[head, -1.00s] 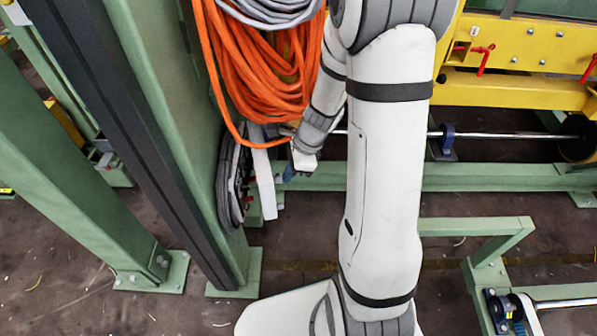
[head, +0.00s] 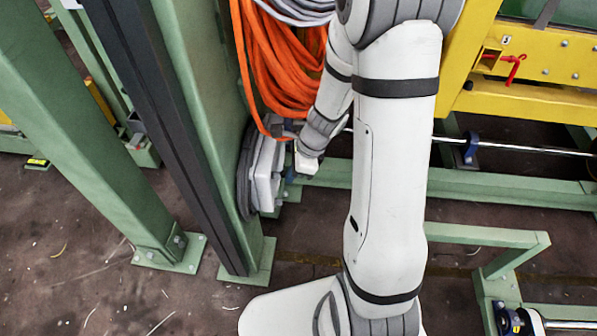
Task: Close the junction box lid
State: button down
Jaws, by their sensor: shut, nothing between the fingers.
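The junction box (head: 266,172) is a pale box on the side of the green column, low beside the orange cables. Its white lid (head: 264,190) appears to lie close against the box front; I cannot tell whether it is fully flush. My gripper (head: 287,134) is at the upper right of the box, close to the lid. It is shut and holds nothing. The fingers are small and partly hidden by my wrist, so I cannot tell whether they touch the lid.
Orange cables (head: 275,70) hang just above the box. A green column (head: 195,120) stands left of it. A green rail (head: 480,188) and a yellow frame (head: 540,105) lie to the right. The floor below is open.

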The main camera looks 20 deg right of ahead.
jog(key=s+d+r+p, duration=0.45)
jog(key=d+r, duration=0.25)
jog(key=r, duration=0.2)
jog(key=s+a+r+n+h+p, duration=0.1)
jog(key=s+r+n+p, duration=0.2)
jog(key=r, duration=1.1)
jog(key=s+a+r+n+t+h+p, duration=0.1)
jog(key=s+r+n+h+p, duration=0.1)
jog(key=r+n+p, duration=0.8)
jog(key=s+a+r+n+h+p, duration=0.1)
jog(key=s+r+n+p, duration=0.3)
jog(key=r+p, duration=0.9)
notch_tip(320, 180, up, 5)
jog(key=a+n, duration=0.1)
jog(key=n, duration=0.2)
jog(key=shift+s+f+t+p, duration=0.15)
jog(key=shift+s+t+p, duration=0.15)
jog(key=shift+s, duration=0.05)
